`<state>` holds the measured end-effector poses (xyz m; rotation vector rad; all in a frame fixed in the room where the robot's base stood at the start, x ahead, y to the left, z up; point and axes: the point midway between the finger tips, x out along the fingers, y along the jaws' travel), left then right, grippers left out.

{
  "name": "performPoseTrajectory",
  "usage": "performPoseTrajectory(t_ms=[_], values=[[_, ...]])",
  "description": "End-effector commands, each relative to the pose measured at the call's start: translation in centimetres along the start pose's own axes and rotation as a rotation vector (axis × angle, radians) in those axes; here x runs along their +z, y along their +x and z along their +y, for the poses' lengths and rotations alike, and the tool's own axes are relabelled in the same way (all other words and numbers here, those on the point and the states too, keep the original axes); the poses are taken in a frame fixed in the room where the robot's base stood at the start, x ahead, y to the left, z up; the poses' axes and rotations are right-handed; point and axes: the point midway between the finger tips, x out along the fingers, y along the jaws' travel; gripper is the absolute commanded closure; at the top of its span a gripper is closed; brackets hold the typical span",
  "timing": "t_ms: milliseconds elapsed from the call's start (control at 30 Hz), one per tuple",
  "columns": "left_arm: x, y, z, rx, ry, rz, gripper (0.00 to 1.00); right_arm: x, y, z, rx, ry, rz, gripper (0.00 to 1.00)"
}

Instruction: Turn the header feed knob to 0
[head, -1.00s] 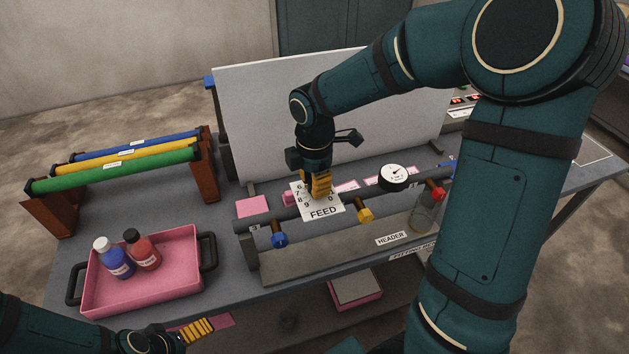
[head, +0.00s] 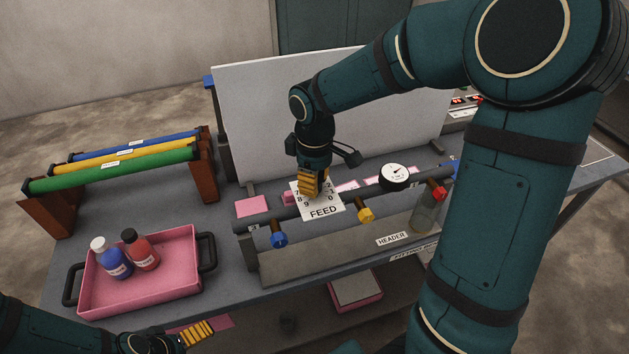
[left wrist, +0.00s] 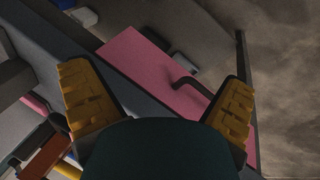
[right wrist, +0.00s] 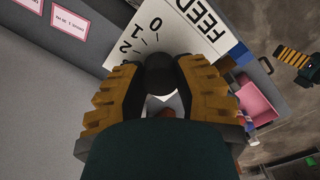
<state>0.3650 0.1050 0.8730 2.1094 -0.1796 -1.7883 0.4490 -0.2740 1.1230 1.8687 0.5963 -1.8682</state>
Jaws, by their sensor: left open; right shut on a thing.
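The feed knob's white dial plate (head: 322,207) is marked FEED and stands on the header (head: 345,252). Its numbers show around my gripper, including 0, 1 and 2 on the right and 7, 8 and 9 on the left. My right gripper (head: 309,190) is shut on the black knob. In the right wrist view the knob (right wrist: 160,72) sits between the yellow fingers, with the 0, 1 and 2 marks beside it. The knob's pointer is hidden, so I cannot tell its setting. My left gripper (head: 197,333) is open and empty at the table's front edge.
Blue (head: 279,240), yellow (head: 365,214) and red (head: 438,192) valve knobs and a round gauge (head: 396,177) are along the header. A pink tray (head: 185,281) with two bottles is at left, a rack of coloured rollers (head: 115,172) behind it. A pale panel (head: 260,120) stands behind.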

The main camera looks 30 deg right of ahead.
Motion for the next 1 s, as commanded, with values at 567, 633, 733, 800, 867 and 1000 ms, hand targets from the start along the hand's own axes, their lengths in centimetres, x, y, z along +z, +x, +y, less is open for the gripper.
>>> performPoseTrajectory(t_ms=[567,633,733,800,867,1000], values=[[0.09,0.76,-0.26,-0.002,0.0,0.0,0.0,-0.02,0.11,0.0,0.0,0.544,0.0,1.0],[0.1,0.83,-0.28,-0.002,0.0,0.0,0.0,-0.03,0.1,0.0,0.0,0.61,0.0,1.0],[0.11,0.92,-0.3,-0.002,0.0,0.0,0.0,0.0,0.1,0.03,0.0,0.706,0.0,1.0],[0.12,0.97,-0.32,-0.002,0.0,0.0,0.0,0.02,0.1,0.04,0.0,0.773,-0.001,1.0],[0.12,1.01,-0.34,-0.002,0.0,0.0,0.0,0.02,0.1,0.04,0.0,0.83,-0.001,1.0],[0.13,1.09,-0.36,-0.002,0.0,0.0,0.0,0.0,0.08,0.02,0.0,0.962,0.0,1.0]])
